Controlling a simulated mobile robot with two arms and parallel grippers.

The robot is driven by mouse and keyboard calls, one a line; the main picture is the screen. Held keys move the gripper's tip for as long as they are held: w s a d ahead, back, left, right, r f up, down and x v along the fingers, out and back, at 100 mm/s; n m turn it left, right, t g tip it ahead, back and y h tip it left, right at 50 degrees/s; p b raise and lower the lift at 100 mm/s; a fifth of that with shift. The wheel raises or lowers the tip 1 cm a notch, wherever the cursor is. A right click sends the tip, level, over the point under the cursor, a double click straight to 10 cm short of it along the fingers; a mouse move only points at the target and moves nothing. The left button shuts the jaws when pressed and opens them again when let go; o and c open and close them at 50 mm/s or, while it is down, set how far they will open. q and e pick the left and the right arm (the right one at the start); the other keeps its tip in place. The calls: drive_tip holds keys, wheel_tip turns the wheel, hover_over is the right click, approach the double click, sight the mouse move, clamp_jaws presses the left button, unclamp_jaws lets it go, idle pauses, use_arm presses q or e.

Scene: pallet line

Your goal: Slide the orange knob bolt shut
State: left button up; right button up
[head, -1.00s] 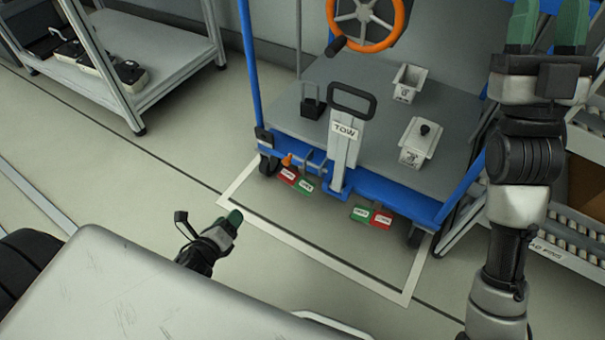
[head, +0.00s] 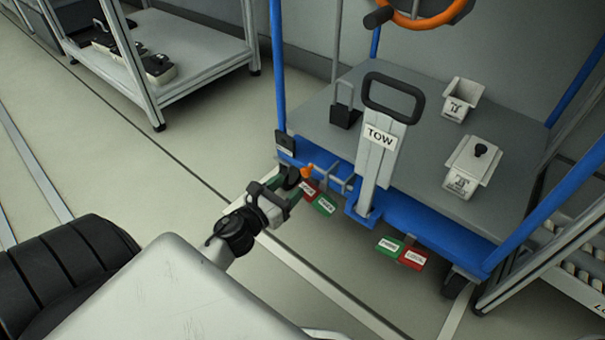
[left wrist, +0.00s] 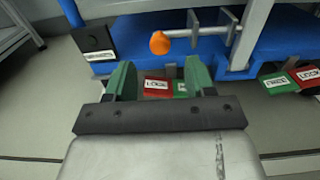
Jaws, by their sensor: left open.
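The orange knob (head: 306,171) sits at the left end of a grey bolt rod (head: 335,181) on the blue front edge of the cart (head: 420,222). It also shows in the left wrist view (left wrist: 160,43), with the rod (left wrist: 200,32) running right from it. My left gripper (head: 287,187) is open and empty, just left of and in front of the knob. In the left wrist view the green fingertips (left wrist: 160,76) stand apart below the knob, not touching it as far as I see. My right gripper is out of view.
Red and green pedals (head: 317,197) hang below the bolt, and another pair (head: 400,251) hangs further right. A TOW handle (head: 377,150) stands right of the bolt. A padlock (head: 345,108) and white bins (head: 471,166) are on the deck. A shelf (head: 205,65) stands back left.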

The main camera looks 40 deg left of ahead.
sight(304, 174)
use_arm(q)
drive_tip(key=w, duration=0.5)
drive_tip(key=shift+w+d, duration=0.2)
drive_tip(key=shift+w, duration=0.1)
